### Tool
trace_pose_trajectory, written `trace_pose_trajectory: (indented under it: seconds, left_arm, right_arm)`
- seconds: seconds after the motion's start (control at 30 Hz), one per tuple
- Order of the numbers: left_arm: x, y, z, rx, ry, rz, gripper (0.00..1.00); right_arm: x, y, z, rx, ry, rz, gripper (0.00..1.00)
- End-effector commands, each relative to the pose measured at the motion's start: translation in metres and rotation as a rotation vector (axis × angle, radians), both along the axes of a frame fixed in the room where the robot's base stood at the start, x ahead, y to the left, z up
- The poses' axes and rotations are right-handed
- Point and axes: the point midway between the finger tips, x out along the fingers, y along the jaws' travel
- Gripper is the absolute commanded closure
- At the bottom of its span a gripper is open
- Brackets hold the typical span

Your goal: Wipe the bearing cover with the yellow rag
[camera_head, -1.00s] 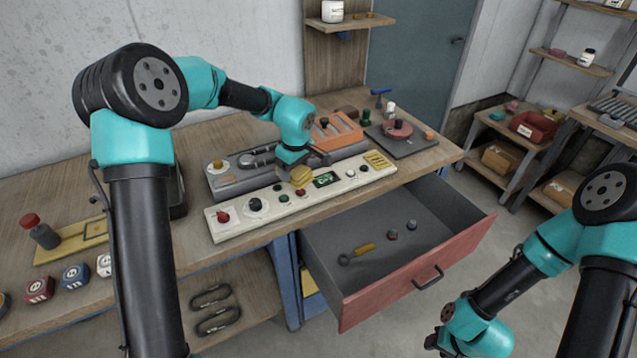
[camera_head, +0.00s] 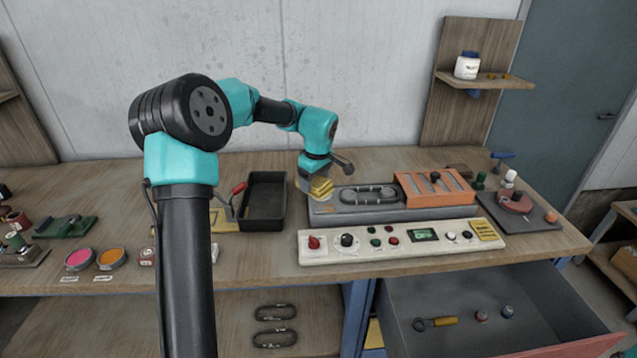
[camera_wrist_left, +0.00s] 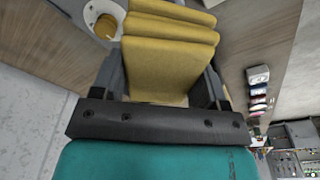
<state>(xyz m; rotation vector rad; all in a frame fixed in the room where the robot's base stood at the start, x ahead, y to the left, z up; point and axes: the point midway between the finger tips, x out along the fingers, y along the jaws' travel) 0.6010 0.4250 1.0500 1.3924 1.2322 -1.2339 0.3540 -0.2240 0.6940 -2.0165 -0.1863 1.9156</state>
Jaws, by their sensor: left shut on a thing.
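My left gripper (camera_head: 314,184) is shut on the folded yellow rag (camera_head: 322,187), above the left end of the grey machine block (camera_head: 350,214). In the left wrist view the rag (camera_wrist_left: 165,60) fills the space between the fingers in several folds. A pale round part with a yellow-brown centre (camera_wrist_left: 104,27) shows there just left of the rag; it looks like the bearing cover. In the head view the gripper and rag hide that part. I cannot tell whether the rag touches anything. My right gripper is out of view.
A white control panel (camera_head: 275,247) lies along the bench front, before the grey block. A black tray (camera_head: 264,202) stands to the left. An orange tool holder (camera_head: 434,188) sits to the right. An open drawer (camera_head: 480,300) juts out below.

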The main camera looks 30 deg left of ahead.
Motion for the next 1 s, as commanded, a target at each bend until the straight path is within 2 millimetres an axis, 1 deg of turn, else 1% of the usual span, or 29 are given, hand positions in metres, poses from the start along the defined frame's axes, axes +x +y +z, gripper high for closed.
trace_pose_trajectory:
  seconds: [0.2,0.37,1.0]
  left_arm:
    - [0.000,-0.001,-0.002,0.000,0.000,-0.001,0.51]
    - [0.001,-0.002,-0.010,0.000,0.001,-0.002,0.51]
    - [0.005,-0.008,-0.068,-0.001,0.001,-0.012,0.51]
  right_arm:
    - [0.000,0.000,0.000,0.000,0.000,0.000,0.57]
    - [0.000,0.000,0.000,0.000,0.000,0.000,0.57]
    - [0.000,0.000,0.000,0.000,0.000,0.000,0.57]
